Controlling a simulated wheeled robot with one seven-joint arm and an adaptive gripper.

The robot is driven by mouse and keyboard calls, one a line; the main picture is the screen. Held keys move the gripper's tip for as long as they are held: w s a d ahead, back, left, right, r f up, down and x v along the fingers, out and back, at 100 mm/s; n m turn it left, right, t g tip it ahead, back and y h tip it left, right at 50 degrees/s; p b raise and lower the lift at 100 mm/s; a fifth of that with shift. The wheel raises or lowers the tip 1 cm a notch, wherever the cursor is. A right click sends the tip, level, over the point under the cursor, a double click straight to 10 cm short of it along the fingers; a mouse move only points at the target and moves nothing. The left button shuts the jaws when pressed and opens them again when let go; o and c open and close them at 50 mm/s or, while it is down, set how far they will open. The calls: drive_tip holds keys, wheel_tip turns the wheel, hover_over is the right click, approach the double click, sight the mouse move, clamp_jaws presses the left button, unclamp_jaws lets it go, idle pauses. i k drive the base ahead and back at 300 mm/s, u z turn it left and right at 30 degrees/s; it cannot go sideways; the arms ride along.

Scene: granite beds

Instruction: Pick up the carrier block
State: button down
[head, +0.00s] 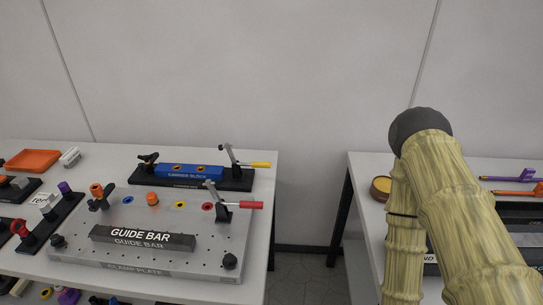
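The carrier block (188,171) is a long blue bar with dark lettering and orange-rimmed holes on top. It sits in a black base (200,182) near the back of the left table, in the head view. A toggle clamp with a yellow handle (261,165) stands at its right end, and a black knob (149,158) stands at its left end. My arm rises at the right of the view, well apart from the block. My gripper is not in view.
A grey clamp plate (120,262) with a guide bar (143,238) and a red-handled clamp (251,205) lies in front of the block. An orange tray (32,160) is at the back left. A floor gap (305,274) separates the left table from the right table (366,165).

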sight(164, 170)
drive_tip(key=z, duration=1.4)
drive_tip(key=k, duration=0.6)
drive_tip(key=u, duration=1.4)
